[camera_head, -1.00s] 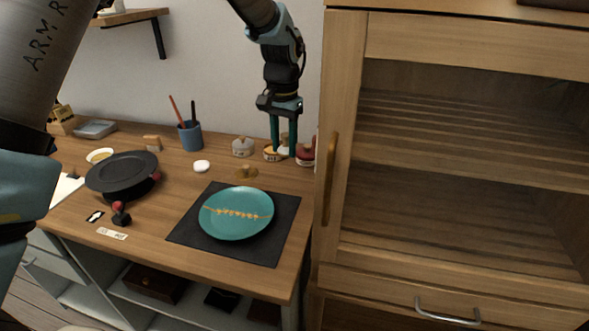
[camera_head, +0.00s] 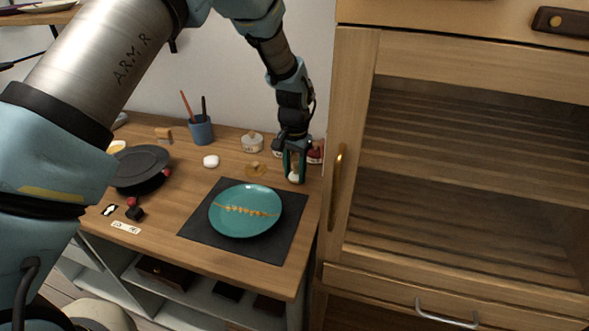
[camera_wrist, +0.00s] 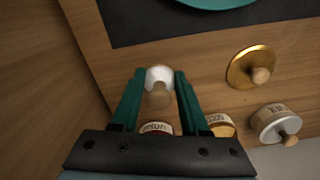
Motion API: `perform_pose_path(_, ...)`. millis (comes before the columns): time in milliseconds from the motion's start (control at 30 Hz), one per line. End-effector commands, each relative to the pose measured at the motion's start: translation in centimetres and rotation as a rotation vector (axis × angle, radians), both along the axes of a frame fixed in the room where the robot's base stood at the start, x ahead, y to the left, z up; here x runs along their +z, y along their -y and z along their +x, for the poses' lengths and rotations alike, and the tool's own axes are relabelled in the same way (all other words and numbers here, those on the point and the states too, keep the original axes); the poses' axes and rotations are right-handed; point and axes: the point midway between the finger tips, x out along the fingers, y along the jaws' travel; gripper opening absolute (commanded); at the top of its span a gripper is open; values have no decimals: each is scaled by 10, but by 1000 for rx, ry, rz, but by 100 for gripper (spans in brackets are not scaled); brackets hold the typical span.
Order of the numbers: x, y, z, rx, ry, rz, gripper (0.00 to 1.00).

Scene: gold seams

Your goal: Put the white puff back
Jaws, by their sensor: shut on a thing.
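My gripper (camera_head: 294,172) is shut on the white puff (camera_wrist: 159,75), gripping near its wooden knob (camera_wrist: 158,95). In the head view the puff (camera_head: 296,178) shows between the fingertips, near the back right of the desk; its exact clearance above the desk is unclear. A gold-rimmed labelled pot (camera_wrist: 220,126) and a red labelled pot (camera_wrist: 156,128) are beside the gripper, partly hidden by it. A white pot (camera_wrist: 274,122) with a knobbed lid stands farther along. A gold lid (camera_wrist: 240,66) with a wooden knob lies flat on the desk.
A teal plate (camera_head: 245,211) with a gold seam lies on a dark mat (camera_head: 285,240). A small white round object (camera_head: 210,161) and a blue cup (camera_head: 201,132) with sticks are to the left. The wooden cabinet (camera_head: 358,120) stands close on the right.

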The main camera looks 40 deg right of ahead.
Motion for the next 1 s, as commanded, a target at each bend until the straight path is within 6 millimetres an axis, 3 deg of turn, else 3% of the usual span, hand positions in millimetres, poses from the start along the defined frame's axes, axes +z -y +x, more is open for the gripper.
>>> perform_pose_path(233, -4, 0, 0, 0, 0, 0, 0)
perform_pose_path(267, -4, 0, 0, 0, 0, 0, 45)
perform_pose_path(500, -3, 0, 0, 0, 0, 1, 72)
perform_pose_path(767, -2, 0, 0, 0, 0, 1, 74)
perform_pose_path(1000, 19, 1, 1, 0, 2, -4, 74)
